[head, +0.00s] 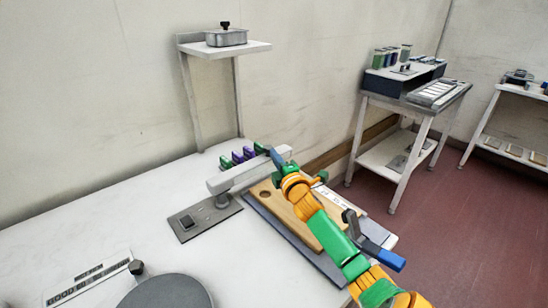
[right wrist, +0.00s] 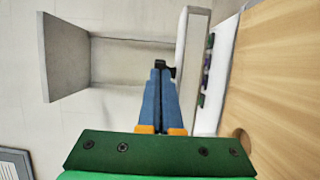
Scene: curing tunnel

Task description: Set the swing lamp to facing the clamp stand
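What I take for the swing lamp (head: 233,177) is a pale grey bar on a dark grey base plate (head: 192,228) on the white table. It also shows in the right wrist view (right wrist: 192,72) as an upright-looking pale bar. My right gripper (head: 275,157) is at the bar's far right end. In the right wrist view its blue fingers (right wrist: 164,80) are together, with a small black knob (right wrist: 171,71) at their tips beside the bar. Whether they touch the knob is unclear. I cannot clearly identify the clamp stand. My left gripper is not in view.
A wooden board (head: 265,193) on a grey mat lies under my right arm, with a blue-handled item (head: 385,258). Small green and purple blocks (head: 238,157) are behind the bar. A grey disc (head: 165,292) is at front.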

